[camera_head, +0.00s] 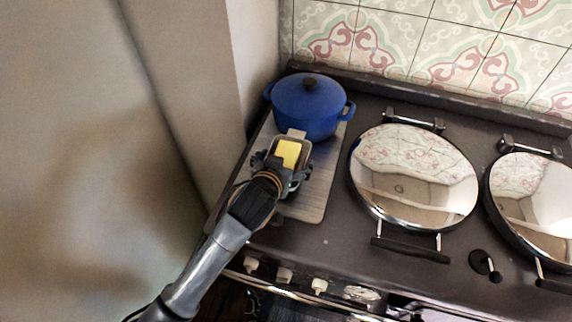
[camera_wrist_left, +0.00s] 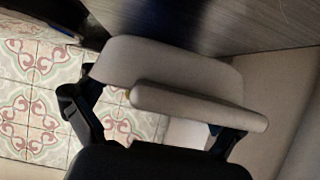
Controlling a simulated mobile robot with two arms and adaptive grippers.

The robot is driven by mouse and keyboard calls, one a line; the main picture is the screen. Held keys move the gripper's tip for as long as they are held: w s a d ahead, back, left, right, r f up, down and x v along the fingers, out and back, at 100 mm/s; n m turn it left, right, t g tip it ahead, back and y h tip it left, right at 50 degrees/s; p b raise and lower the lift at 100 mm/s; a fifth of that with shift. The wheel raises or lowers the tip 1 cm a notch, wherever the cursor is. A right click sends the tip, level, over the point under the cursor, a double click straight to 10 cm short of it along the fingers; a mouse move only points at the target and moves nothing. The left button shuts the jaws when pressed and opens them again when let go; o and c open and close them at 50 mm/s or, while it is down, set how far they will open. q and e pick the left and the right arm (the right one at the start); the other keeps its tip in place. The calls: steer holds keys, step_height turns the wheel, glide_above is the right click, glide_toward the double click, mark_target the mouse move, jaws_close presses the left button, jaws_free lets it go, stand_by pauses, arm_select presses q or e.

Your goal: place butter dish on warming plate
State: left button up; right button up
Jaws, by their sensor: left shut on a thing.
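The butter dish (camera_head: 296,134), a small pale dish with a yellow block of butter (camera_head: 288,153) in it, is over the left part of the stove. My left gripper (camera_head: 280,167) is shut on its near side. In the left wrist view the pale dish (camera_wrist_left: 165,62) fills the space between the fingers. The warming plate (camera_head: 316,194) is a brushed metal rectangle under the dish; its surface also shows in the left wrist view (camera_wrist_left: 220,22). I cannot tell whether the dish touches the plate. My right gripper is not in view.
A lidded blue pot (camera_head: 308,108) stands at the back end of the plate, close behind the dish. A round chrome hob lid (camera_head: 415,180) is to the right, with another (camera_head: 530,205) beyond. A wall (camera_head: 215,80) rises on the left. The plate's front right part is bare.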

arm_select(q)
steer(key=shift+w+f, duration=0.4)
steer(key=shift+w, duration=0.05)
steer(key=shift+w+f+p, duration=0.15)
steer(key=shift+f+p, duration=0.35)
steer(key=shift+f, duration=1.25)
steer(key=shift+c, duration=0.7)
steer(key=o, duration=1.1)
steer(key=shift+o, duration=0.2)
steer(key=b+v, duration=0.1)
steer(key=v, duration=1.1)
steer(key=shift+d+f, duration=0.1)
